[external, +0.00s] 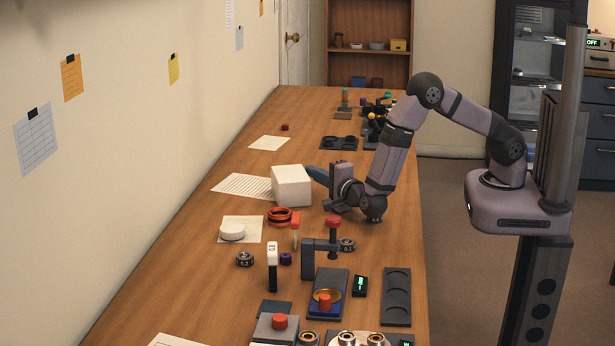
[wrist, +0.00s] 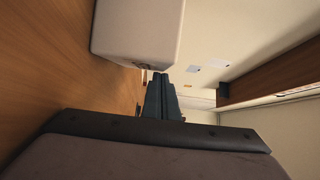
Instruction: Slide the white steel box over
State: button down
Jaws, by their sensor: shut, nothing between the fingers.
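The white steel box (external: 291,186) stands on the wooden bench, over the right end of a lined paper sheet. In the wrist view the box (wrist: 137,32) fills the upper middle, close to the fingers. My gripper (external: 311,171) is low over the bench at the right side of the box. Its blue-grey fingers are shut with nothing between them. In the wrist view the fingers (wrist: 161,84) point ahead just below the box. Whether they touch the box I cannot tell.
The lined sheet (external: 240,186) lies left of the box. Orange-red rings (external: 279,216) and a white disc (external: 232,232) sit just in front. A clamp stand (external: 318,250) and several small parts fill the near bench. The bench behind the box is mostly clear up to a small paper (external: 268,143).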

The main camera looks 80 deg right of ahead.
dwell(0.4)
jog(key=shift+s+d, duration=0.25)
jog(key=shift+s, duration=0.15)
notch_tip(320, 180, up, 5)
jog(key=w+a+b, duration=0.2)
jog(key=w+a, duration=0.3)
jog(key=w, duration=0.4)
jog(key=w+a+b, duration=0.3)
jog(key=w+a, duration=0.2)
jog(key=w, duration=0.4)
jog(key=shift+w, duration=0.2)
jog(key=shift+r, duration=0.1)
